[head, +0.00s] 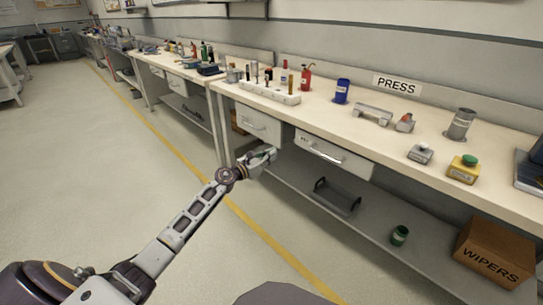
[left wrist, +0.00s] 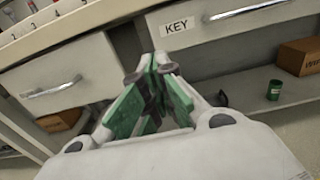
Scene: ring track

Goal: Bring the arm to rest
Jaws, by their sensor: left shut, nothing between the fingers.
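My left arm reaches out from the lower left of the head view. Its gripper (head: 268,153) is in front of the workbench, close to the drawer fronts and below the bench top. In the left wrist view the gripper (left wrist: 148,75) shows its green-padded fingers drawn together with nothing between them. Beyond the fingertips are the drawer (head: 333,153) with a "KEY" label (left wrist: 174,22) and another drawer (head: 259,124) to its left. Whether the fingertips touch the bench cannot be told. My right gripper is not in view.
The bench top holds a white block with several tools (head: 268,93), a red bottle (head: 305,78), a blue can (head: 341,91) and a yellow box with green button (head: 463,169). The lower shelf holds a dark tray (head: 337,196), a green can (head: 399,235) and a "WIPERS" box (head: 494,252). Open floor lies left.

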